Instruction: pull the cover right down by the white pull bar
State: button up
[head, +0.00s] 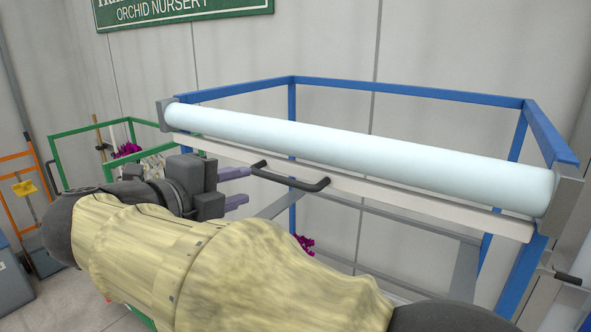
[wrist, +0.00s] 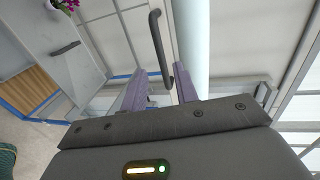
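The cover is a thick pale-blue roll (head: 360,152) across the top front of a blue-framed rack (head: 410,90); it also shows in the wrist view (wrist: 190,40). The white pull bar (head: 430,205) runs just under the roll. A dark bracket handle (head: 292,182) stands out from the bar. My gripper (head: 247,185) is at the handle's left end, its purple fingers apart. In the wrist view, the handle (wrist: 157,45) passes between the open fingers (wrist: 161,90), closer to the right one. Contact cannot be told. My arm hides the rack's lower left.
A green-framed rack (head: 92,130) with magenta flowers stands at the left, near an orange trolley (head: 18,156). Another dark handle (head: 568,278) sticks out at the rack's right side. A green nursery sign (head: 185,10) hangs on the wall. Magenta flowers (head: 304,243) show below the bar.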

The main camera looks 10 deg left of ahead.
aim_at(271, 178)
jog(key=p+x, duration=0.3)
jog(key=x, duration=0.5)
jog(key=shift+w+d, duration=0.15)
jog(key=shift+w, duration=0.2)
jog(key=shift+w+d+f, duration=0.15)
jog(key=shift+w+d, duration=0.05)
jog(key=shift+w, duration=0.2)
grip_shut()
